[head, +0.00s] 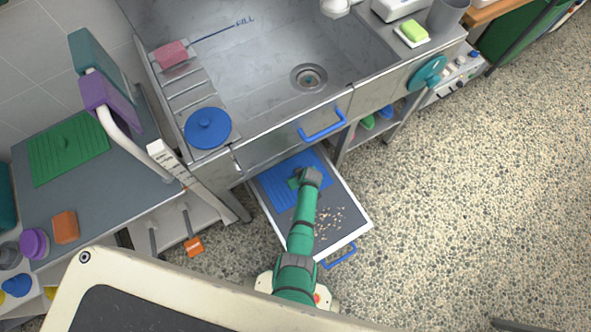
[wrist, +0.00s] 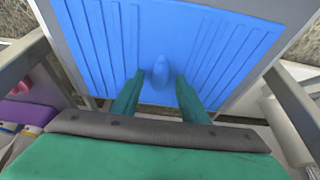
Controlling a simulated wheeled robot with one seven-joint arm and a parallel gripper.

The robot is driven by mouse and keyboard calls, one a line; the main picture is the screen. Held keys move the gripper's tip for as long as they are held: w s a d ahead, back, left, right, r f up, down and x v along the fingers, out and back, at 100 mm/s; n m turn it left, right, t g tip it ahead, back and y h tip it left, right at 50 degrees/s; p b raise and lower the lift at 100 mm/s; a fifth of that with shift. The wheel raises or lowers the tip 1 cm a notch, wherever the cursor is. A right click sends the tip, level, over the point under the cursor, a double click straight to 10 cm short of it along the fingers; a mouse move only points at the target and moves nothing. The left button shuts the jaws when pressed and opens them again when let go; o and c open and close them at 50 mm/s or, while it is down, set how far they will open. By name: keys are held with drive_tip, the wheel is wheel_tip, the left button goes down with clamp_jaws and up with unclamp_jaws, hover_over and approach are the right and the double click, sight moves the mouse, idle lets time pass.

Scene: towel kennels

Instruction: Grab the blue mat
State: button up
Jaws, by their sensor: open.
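The blue mat (head: 284,174) lies at the back of a pulled-out drawer under the sink counter, partly hidden by my arm. In the wrist view the ribbed blue mat (wrist: 205,40) fills the upper middle, with a raised blue knob (wrist: 161,72) at its centre. My gripper (wrist: 160,85) is open, with one green finger on each side of the knob. I cannot tell whether the fingers touch it. In the head view my gripper (head: 303,182) is over the mat.
The drawer (head: 365,222) has a white rim, a blue front handle (head: 340,256) and scattered crumbs (head: 328,220) on its dark floor. The sink counter (head: 250,80) is above it. A green mat (head: 68,148) lies on the left counter. Speckled floor to the right is clear.

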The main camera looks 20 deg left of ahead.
drive_tip(key=shift+f, duration=0.15)
clamp_jaws()
drive_tip(key=shift+w, duration=0.1)
